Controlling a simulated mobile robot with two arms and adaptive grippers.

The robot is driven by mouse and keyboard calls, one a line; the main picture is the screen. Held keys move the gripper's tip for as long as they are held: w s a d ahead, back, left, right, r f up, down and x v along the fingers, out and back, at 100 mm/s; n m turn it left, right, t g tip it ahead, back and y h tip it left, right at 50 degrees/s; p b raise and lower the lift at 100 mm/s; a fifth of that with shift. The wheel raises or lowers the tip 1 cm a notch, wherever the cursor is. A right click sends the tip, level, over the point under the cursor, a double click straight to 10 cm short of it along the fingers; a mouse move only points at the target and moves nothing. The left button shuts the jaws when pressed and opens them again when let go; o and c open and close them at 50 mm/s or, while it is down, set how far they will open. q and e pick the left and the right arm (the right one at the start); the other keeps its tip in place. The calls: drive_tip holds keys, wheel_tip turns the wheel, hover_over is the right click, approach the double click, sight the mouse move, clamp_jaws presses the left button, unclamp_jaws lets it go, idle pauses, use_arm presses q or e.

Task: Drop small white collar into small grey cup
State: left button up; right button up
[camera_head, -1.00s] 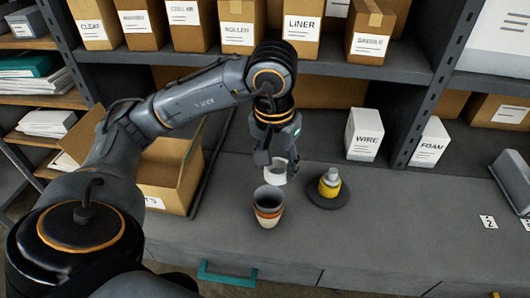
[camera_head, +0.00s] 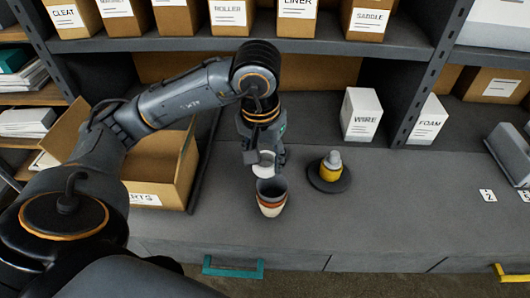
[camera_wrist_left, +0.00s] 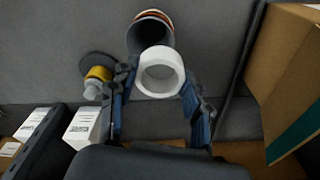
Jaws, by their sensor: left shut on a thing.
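My left gripper (camera_head: 264,160) is shut on the small white collar (camera_head: 264,170), just behind and above the rim of the small grey cup (camera_head: 270,187). The cup stands upright on the grey bench, grey inside with an orange and white band low on its outside. In the left wrist view the collar (camera_wrist_left: 160,72) is a white ring between the two fingers (camera_wrist_left: 158,100). The cup (camera_wrist_left: 152,36) shows beyond it, partly hidden by the collar. The collar looks outside the cup. My right gripper is not in view.
An open cardboard box (camera_head: 160,165) is on the left. White boxes marked WIRE (camera_head: 361,115) and FOAM (camera_head: 428,121) stand behind.

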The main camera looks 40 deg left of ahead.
use_arm(q)
drive_tip(key=shift+d, duration=0.1)
drive_tip(key=o, duration=1.1)
drive_tip(key=shift+r, duration=0.1)
wheel_tip(320, 180, up, 12)
drive_tip(key=s, duration=0.1)
drive_tip(key=shift+s, duration=0.2)
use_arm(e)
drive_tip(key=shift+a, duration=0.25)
use_arm(q)
drive_tip(key=shift+d+f, duration=0.1)
drive_tip(key=shift+f, duration=0.15)
